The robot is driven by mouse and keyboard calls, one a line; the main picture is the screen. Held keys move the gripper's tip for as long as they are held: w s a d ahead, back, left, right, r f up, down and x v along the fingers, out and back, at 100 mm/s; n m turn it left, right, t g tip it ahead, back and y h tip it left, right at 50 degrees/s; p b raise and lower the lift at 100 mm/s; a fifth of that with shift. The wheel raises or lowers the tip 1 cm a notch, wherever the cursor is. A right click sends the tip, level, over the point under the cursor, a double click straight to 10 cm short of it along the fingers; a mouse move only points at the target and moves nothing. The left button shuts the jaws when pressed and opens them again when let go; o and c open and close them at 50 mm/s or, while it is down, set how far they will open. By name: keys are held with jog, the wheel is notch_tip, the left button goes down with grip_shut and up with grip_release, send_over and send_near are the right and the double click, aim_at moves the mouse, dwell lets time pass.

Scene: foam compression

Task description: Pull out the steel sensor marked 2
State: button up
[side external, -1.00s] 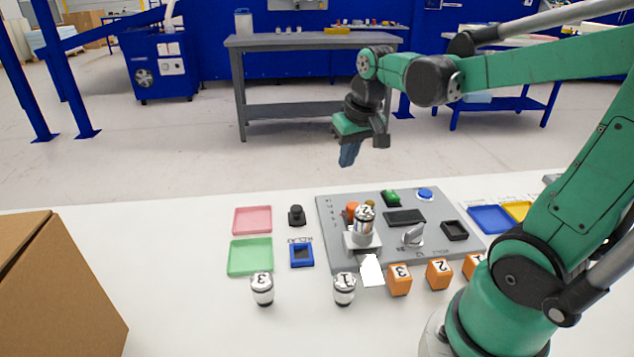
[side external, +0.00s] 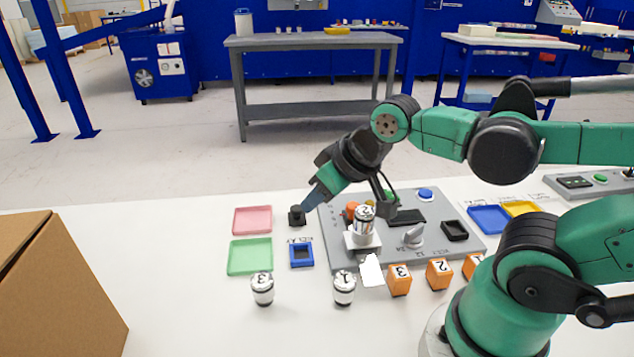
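The steel sensor marked 2 (side external: 363,221) stands upright in a light grey holder (side external: 361,243) at the front left of the grey panel (side external: 339,258). My gripper (side external: 306,206) is tilted down to the left, with its fingertips at or just above the small black block (side external: 297,217) left of the panel. It is apart from sensor 2, to its left and behind. The view is too small to tell whether the fingers are open or shut, or touching the block. Sensors marked 3 (side external: 263,289) and 1 (side external: 344,288) stand upright on the table in front.
A pink tray (side external: 252,220), a green tray (side external: 250,257) and a blue square frame (side external: 301,255) lie left of the panel. Orange blocks (side external: 399,281) stand in front of it. A cardboard box (side external: 60,290) fills the left front. The table's front middle is clear.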

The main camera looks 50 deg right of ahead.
aim_at(365, 210)
jog(key=o, duration=0.7)
jog(key=shift+s+d+r+m+g, duration=0.1)
jog(key=shift+d+m+g, duration=0.3)
jog(key=shift+d+m, duration=0.2)
jog(key=shift+s+d+r+m+g, duration=0.1)
jog(key=shift+d+m+g, duration=0.3)
jog(key=shift+d+m, duration=0.15)
jog(key=shift+o, duration=0.2)
jog(key=s+d+m+g, duration=0.1)
jog(key=m, duration=0.1)
jog(key=d+r+m+g, duration=0.1)
jog(key=d+m+g, duration=0.1)
jog(key=s+d+m+g, duration=0.1)
jog(key=d+m, duration=0.1)
jog(key=shift+s+d+r+g, duration=0.15)
jog(key=shift+s+r+g, duration=0.15)
jog(key=shift+r+g, duration=0.1)
jog(key=shift+s+d+m+g, duration=0.2)
jog(key=shift+d+m+g, duration=0.05)
jog(key=shift+g, duration=0.05)
jog(key=shift+f, duration=4.45)
grip_shut()
